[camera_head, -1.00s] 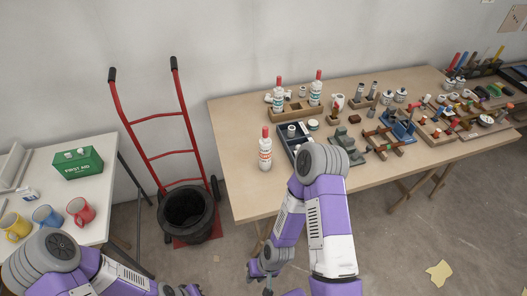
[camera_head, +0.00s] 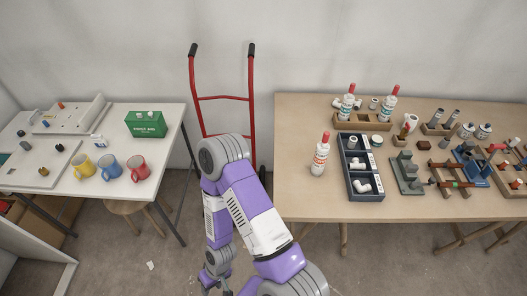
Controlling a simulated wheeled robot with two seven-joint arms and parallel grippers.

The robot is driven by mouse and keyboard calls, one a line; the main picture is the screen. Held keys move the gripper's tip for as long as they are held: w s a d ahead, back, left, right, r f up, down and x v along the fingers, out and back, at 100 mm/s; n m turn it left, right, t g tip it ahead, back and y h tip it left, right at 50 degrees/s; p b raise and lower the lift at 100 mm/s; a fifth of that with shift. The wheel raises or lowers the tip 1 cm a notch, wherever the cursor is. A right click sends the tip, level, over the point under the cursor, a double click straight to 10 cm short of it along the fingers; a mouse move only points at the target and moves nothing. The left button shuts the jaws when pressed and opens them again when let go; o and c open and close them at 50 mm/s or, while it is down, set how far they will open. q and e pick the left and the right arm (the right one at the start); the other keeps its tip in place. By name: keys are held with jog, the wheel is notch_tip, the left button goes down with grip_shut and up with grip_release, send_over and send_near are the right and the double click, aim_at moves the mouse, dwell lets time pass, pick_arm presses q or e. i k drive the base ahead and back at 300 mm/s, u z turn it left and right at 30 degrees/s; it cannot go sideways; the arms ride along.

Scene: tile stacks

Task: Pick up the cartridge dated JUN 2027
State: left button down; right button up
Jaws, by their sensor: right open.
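Three white cartridges with red tips stand on the wooden table. One cartridge (camera_head: 320,158) with a red-toned label stands alone at the table's left part. Two with green-toned labels stand at the back in a wooden holder (camera_head: 362,125): the left cartridge (camera_head: 346,106) and the right cartridge (camera_head: 387,106). Their dates are too small to read. My right gripper (camera_head: 216,287) is at the bottom edge, low in front of the gap between the tables, open and apart from all cartridges. Its fingertips are partly cut off. My left gripper is out of view.
A dark compartment tray (camera_head: 350,187) with white pipe fittings lies right of the lone cartridge. Clamps and tools crowd the table's right side. A red hand truck (camera_head: 252,130) stands between the tables. The white table (camera_head: 95,200) holds mugs and a green first-aid box (camera_head: 146,124).

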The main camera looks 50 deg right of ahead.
aim_at(322, 152)
jog(key=u, duration=0.45)
jog(key=i, duration=1.35)
jog(key=z, duration=2.8)
